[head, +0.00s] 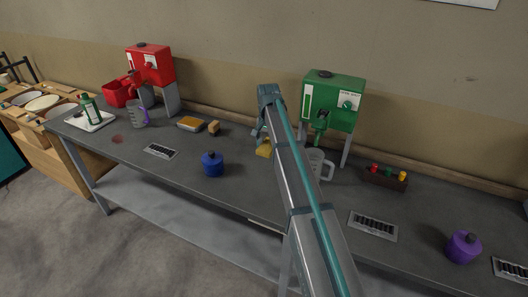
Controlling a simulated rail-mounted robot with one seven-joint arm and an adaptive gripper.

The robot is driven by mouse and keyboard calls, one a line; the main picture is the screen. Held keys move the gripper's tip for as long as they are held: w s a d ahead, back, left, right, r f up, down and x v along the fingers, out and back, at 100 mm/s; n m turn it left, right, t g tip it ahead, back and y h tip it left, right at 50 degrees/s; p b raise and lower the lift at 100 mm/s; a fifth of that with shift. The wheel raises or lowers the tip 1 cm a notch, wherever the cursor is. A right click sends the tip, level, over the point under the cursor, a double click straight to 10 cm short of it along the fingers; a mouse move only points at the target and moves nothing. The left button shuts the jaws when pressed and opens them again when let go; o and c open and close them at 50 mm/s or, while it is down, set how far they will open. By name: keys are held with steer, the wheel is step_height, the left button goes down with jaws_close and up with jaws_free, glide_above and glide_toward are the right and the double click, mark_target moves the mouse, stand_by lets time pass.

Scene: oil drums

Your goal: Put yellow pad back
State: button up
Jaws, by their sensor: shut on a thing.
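A yellow pad (264,151) shows at the middle of the workbench, just left of the green dispenser. My gripper (261,139) is over it and shut on it, with my arm hiding the right side. I cannot tell whether the pad touches the bench top. A shallow pale tray (181,126) with an orange-yellow surface inside lies further left. A small tan block (214,127) stands just right of that tray.
The green dispenser (345,90) and a clear jug (327,170) are right of my gripper. A blue canister (212,165) stands near the front edge. A red dispenser (150,62) is at the back left. Bench top between tray and gripper is mostly clear.

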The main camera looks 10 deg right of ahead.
steer(key=w+f+p, duration=0.1)
steer(key=w+f, duration=0.2)
steer(key=w+f+p, duration=0.1)
steer(key=w+f, duration=0.2)
steer(key=w, duration=0.1)
steer(key=shift+w+d+f+p, duration=0.1)
steer(key=shift+f+p, duration=0.25)
steer(key=shift+p, duration=0.05)
steer(key=shift+w+f+p, duration=0.1)
steer(key=shift+f+p, duration=0.4)
steer(key=shift+f, duration=1.25)
steer(key=shift+f, duration=0.15)
steer(key=o, duration=1.1)
step_height(320, 180, up, 12)
steer(key=b, duration=0.3)
steer(key=shift+r, duration=0.2)
